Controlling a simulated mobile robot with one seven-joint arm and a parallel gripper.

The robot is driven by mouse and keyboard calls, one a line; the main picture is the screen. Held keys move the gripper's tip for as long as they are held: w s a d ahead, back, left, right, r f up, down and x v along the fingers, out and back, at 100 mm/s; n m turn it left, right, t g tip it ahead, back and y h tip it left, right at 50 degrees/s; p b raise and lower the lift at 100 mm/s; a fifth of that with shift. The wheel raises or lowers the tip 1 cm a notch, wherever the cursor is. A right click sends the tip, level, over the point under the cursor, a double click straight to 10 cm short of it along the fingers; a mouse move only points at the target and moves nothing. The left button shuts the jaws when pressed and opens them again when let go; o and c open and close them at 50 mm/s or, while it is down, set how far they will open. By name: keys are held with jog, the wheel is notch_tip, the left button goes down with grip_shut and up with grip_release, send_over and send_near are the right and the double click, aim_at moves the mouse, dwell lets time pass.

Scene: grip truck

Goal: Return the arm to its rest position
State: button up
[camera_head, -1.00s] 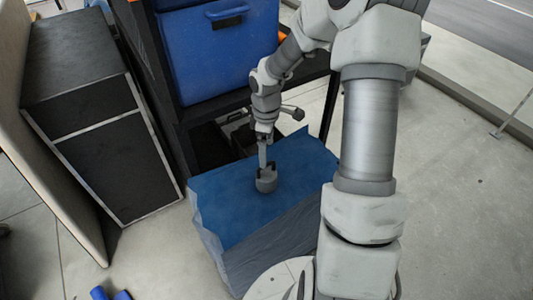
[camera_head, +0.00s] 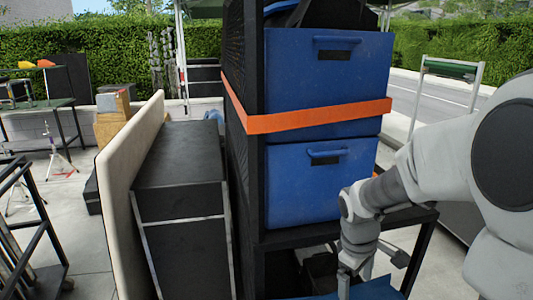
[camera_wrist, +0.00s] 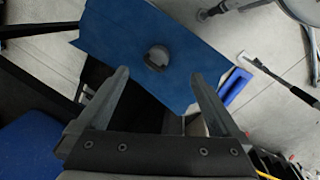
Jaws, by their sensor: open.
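My arm (camera_head: 440,165) reaches in from the right of the head view, bent downward at the wrist in front of a black rack. In the wrist view my gripper (camera_wrist: 159,76) is open, with nothing between its two fingers. Beyond the fingertips, a small round grey object (camera_wrist: 157,57) rests on a blue-topped block (camera_wrist: 120,25). The fingers look apart from it. In the head view only a strip of the blue top (camera_head: 375,290) shows at the bottom edge, and my fingertips are cut off there.
Blue bins (camera_head: 320,180) sit in the rack behind an orange strap (camera_head: 320,115), close to my wrist. A black case (camera_head: 180,180) and a beige panel (camera_head: 130,170) stand left. In the wrist view a blue piece (camera_wrist: 235,87) lies near the block. Open floor shows farther left.

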jog(key=s+a+r+m+t, duration=0.2)
jog(key=s+a+r+m, duration=0.1)
jog(key=s+r, duration=0.4)
jog(key=s+a+r+m+t+y, duration=0.1)
jog(key=s+a+r+m+t, duration=0.2)
jog(key=s+r+m, duration=0.2)
jog(key=s+r, duration=0.2)
jog(key=s, duration=0.1)
jog(key=shift+s+a+y+b, duration=0.2)
jog(key=shift+a+y+b, duration=0.1)
jog(key=shift+a, duration=0.05)
